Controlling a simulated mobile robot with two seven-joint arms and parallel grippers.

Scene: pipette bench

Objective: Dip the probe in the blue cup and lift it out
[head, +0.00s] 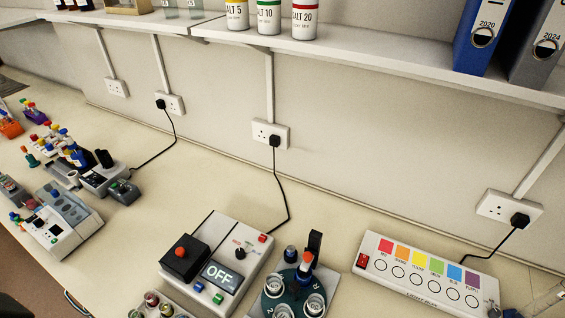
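I cannot make out a blue cup with certainty in the head view. A round dark teal holder (279,283) at the bottom centre carries white-rimmed cups, including one at its right (315,304); the bottom edge of the picture cuts it off. A small dark blue capped item (290,254) stands at its back. A black upright post (315,243) rises there, beside an item with an orange-red top (305,258). I cannot tell which item, if any, is the probe. Neither of my grippers can be made out.
A white device (232,245) reading OFF stands left of the holder. A light box (421,276) with coloured squares lies to the right. Bottles, racks and instruments crowd the left bench. A shelf (390,60) overhangs the back. Cables run to wall sockets. The centre-back bench is clear.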

